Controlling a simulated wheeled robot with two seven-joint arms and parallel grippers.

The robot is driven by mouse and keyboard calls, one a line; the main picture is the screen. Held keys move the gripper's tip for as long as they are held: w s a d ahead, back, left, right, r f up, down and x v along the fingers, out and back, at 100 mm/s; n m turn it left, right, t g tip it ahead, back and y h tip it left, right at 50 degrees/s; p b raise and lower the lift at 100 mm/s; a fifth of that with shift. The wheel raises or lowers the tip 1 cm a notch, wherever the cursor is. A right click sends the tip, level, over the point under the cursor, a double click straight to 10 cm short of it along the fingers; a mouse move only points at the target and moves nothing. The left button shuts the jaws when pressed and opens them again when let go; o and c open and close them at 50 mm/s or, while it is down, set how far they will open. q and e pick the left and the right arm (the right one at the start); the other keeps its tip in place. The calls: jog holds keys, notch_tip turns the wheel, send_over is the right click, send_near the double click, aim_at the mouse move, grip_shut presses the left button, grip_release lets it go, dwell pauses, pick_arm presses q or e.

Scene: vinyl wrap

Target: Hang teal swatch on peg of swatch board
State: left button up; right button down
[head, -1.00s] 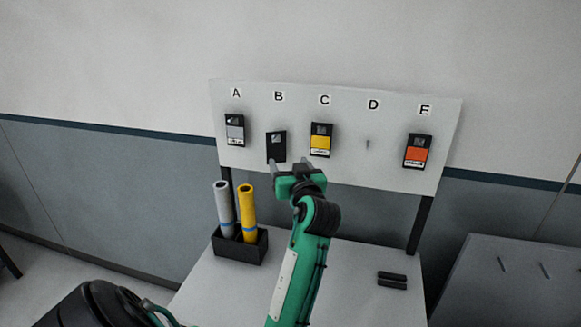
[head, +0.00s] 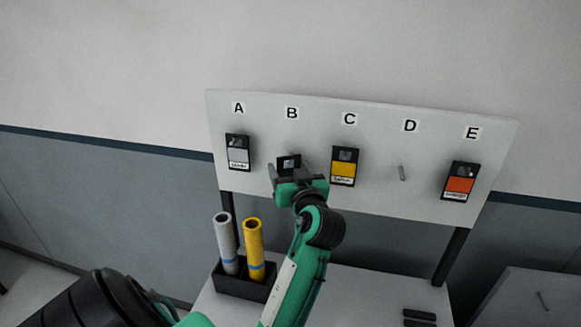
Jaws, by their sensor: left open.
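The swatch board (head: 375,198) stands upright with label letters A to E across its top. A dark swatch (head: 289,160) is under B; its lower part is hidden by my gripper, and no teal shows on it. My left gripper (head: 291,176) is open, its fingers at either side of this swatch's lower part; I cannot tell whether they touch it. The peg under D (head: 402,173) is bare. My right gripper is not in view.
Swatches hang under A (head: 238,153), C (head: 343,167) and E (head: 460,182). A black holder (head: 232,284) with a grey roll (head: 226,245) and a yellow roll (head: 254,250) stands on the table left of my arm. Dark bars (head: 420,319) lie at the right.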

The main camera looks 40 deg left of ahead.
pick_arm(q)
jog(key=shift+a, duration=0.1)
jog(key=shift+r, duration=0.1)
jog(key=c, duration=0.7)
jog(key=o, duration=1)
